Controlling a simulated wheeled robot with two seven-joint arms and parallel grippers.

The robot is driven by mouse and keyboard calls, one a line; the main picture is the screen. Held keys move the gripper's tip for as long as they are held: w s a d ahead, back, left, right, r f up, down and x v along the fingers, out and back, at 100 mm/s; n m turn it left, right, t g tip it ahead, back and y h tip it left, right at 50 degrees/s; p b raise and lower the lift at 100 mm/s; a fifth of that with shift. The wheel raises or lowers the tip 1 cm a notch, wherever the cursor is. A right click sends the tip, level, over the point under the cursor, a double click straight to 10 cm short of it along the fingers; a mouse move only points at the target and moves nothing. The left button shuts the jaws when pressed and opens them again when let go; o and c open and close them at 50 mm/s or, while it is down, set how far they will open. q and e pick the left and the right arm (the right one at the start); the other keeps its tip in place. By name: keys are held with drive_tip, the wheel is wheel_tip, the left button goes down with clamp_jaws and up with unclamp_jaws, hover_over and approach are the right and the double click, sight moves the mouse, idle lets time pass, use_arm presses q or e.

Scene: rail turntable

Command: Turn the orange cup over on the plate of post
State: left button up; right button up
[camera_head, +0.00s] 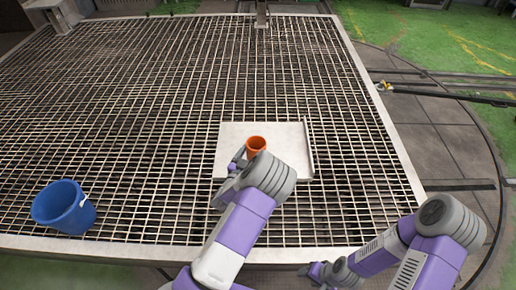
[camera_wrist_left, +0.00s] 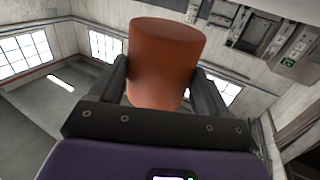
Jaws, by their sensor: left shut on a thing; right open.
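The orange cup (camera_head: 256,144) shows in the head view over the pale square plate (camera_head: 286,165), its dark mouth seemingly facing up. I cannot tell whether it touches the plate. My left gripper (camera_head: 244,156) is shut on the cup from the near left side, and my own arm hides part of the hand. In the left wrist view the cup (camera_wrist_left: 165,65) sits between the two dark fingers. My right gripper (camera_head: 318,271) is open, low at the near edge of the grating, well away from the cup.
The plate lies on a large metal grating (camera_head: 150,110) and has a raised strip along its right side. A blue bucket (camera_head: 64,207) stands at the near left of the grating. The grating between bucket and plate is clear.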

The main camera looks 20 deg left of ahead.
use_arm(q)
drive_tip(key=s+a+r+p, duration=0.1)
drive_tip(key=s+r, duration=0.3)
drive_tip(key=s, duration=0.4)
drive_tip(key=shift+r+p, duration=0.2)
drive_tip(key=shift+p, duration=0.25)
